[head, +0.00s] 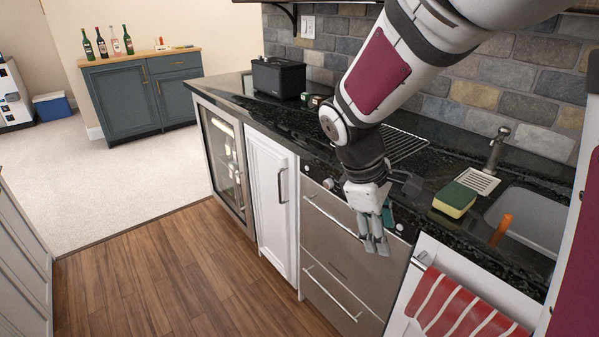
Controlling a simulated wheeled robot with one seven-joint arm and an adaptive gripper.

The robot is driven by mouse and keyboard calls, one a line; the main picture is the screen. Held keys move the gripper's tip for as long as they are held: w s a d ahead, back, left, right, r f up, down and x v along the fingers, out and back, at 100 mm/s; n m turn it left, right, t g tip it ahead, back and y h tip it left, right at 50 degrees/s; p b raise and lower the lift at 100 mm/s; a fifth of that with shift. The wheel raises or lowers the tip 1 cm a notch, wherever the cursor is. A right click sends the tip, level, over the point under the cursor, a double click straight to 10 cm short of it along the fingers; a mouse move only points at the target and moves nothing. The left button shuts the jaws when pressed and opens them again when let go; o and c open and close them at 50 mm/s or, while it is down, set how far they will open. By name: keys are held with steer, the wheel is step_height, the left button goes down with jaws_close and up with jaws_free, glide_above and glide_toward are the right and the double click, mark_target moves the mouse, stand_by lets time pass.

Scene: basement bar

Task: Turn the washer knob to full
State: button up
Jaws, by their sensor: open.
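A stainless steel appliance with two drawer fronts (335,235) and bar handles sits under the counter; it looks like the washer. A small round knob (328,184) shows on its top strip, left of my arm. A small pale round part (399,227) shows on the same strip, right of my gripper. My gripper (376,247) points down in front of the upper drawer front, its fingers apart and empty. It hides the middle of the strip. The knob's setting marks are too small to read.
The black counter (285,130) holds a black box-like appliance (278,77), a wire rack (402,143) and a sponge (454,199) by the sink (535,215). A red striped towel (462,305) hangs at lower right. The wooden floor (170,275) is clear on the left.

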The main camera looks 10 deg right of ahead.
steer(key=w+f+n+h+b, duration=0.4)
steer(key=w+f, duration=0.3)
steer(key=n+t+h+b, duration=0.75)
steer(key=n+t, duration=0.25)
steer(key=n, duration=0.3)
glide_toward(326, 185)
steer(key=shift+y, duration=0.25)
steer(key=b+x, duration=0.2)
steer(key=x, duration=0.2)
steer(key=b+x, duration=0.2)
steer(key=x, duration=0.2)
steer(key=shift+d+r+b, duration=0.2)
steer(key=shift+d+b, duration=0.05)
steer(key=shift+b, duration=0.05)
steer(key=shift+c, duration=0.5)
jaws_close()
